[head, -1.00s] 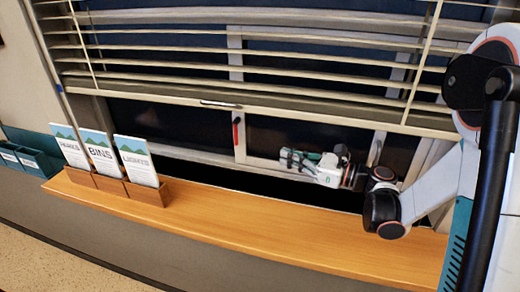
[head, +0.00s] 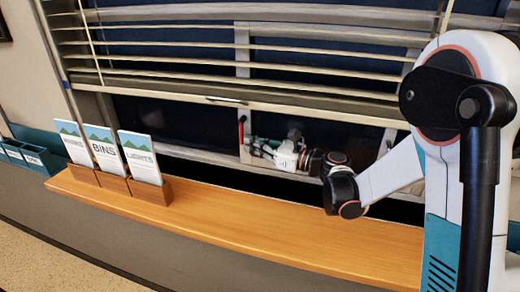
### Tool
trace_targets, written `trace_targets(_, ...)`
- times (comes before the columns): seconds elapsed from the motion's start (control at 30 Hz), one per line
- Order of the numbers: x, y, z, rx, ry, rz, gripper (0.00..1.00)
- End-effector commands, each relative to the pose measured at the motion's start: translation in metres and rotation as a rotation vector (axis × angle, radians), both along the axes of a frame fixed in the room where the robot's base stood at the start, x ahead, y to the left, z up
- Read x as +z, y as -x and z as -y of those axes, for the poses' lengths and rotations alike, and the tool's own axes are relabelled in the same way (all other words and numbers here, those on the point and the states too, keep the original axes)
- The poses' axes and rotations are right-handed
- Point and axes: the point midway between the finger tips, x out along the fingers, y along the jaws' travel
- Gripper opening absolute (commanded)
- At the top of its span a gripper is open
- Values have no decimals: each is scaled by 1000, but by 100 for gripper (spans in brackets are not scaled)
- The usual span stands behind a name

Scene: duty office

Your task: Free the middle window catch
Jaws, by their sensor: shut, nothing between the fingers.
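A red window catch (head: 240,132) with a dark top end hangs upright on the white post between two dark panes, just below the blind. It is the only catch I can make out. My gripper (head: 251,149) is shut and empty, pointing left along the lower window frame. Its tips are close beside the lower right of the catch. I cannot tell whether they touch it, and the catch's lower end is hard to make out.
A slatted blind (head: 250,100) hangs low over the upper window, its bottom rail just above the catch. A wooden sill (head: 260,225) runs below, mostly clear. Leaflet holders (head: 150,190) stand at its left end, with teal bins (head: 38,160) beyond.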

Motion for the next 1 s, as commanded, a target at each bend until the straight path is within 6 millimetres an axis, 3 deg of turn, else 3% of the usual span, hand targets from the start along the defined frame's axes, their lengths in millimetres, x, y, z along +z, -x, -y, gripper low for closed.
trace_targets(1.0, -4, -2, -8, 2, 0, 0, 0)
